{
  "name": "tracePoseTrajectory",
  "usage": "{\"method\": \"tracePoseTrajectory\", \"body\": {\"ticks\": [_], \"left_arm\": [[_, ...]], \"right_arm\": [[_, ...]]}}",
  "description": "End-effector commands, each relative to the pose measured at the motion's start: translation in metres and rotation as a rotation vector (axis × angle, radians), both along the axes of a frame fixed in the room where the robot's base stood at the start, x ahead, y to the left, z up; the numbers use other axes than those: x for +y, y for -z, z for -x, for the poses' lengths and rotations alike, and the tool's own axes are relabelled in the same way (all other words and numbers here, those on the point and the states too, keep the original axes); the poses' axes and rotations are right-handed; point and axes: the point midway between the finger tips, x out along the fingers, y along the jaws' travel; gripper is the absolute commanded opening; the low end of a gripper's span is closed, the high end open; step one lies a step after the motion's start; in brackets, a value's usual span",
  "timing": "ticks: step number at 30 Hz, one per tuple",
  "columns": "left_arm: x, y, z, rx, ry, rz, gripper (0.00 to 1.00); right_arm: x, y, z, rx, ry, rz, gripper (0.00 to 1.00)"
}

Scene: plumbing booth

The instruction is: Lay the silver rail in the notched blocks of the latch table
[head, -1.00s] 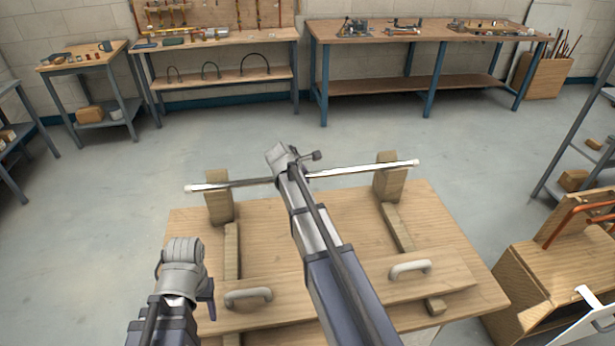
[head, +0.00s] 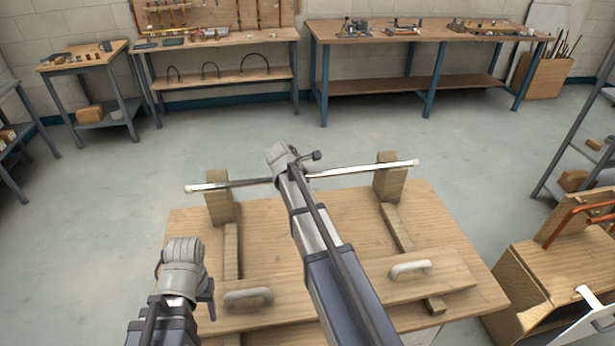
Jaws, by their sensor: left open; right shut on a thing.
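The silver rail (head: 345,170) is a long thin bar with pale ends, lying crosswise at the far edge of the wooden latch table (head: 272,220). It crosses the tops of the left notched block (head: 219,206) and the right notched block (head: 391,184), with both ends sticking out past them. I cannot tell whether it rests fully in the notches. My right gripper (head: 290,172) is shut on the middle of the rail; its fingers are mostly hidden by the arm. My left gripper (head: 207,297) is open and empty over the table's left side, apart from the rail.
A board with two grey handles (head: 410,268) lies across the table's near part. Wooden strips (head: 397,228) run back toward the blocks. A wooden stand with copper pipes (head: 560,270) is close on the right. Open floor lies beyond, before the back benches (head: 430,38).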

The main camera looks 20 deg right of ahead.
Motion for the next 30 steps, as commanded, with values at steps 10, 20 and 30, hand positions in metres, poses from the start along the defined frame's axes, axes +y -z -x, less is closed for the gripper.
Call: {"method": "tracePoseTrajectory", "body": {"ticks": [10,20,30], "left_arm": [[0.0,-0.001,0.0,0.0,0.0,0.0,0.55],[0.0,-0.023,0.0,0.0,0.0,0.0,0.55],[0.0,-0.073,0.0,0.0,0.0,0.0,0.55]], "right_arm": [[0.0,-0.001,0.0,0.0,0.0,0.0,0.0],[0.0,-0.023,0.0,-0.001,0.0,0.0,0.0],[0.0,-0.073,0.0,0.0,-0.001,0.001,0.0]]}}
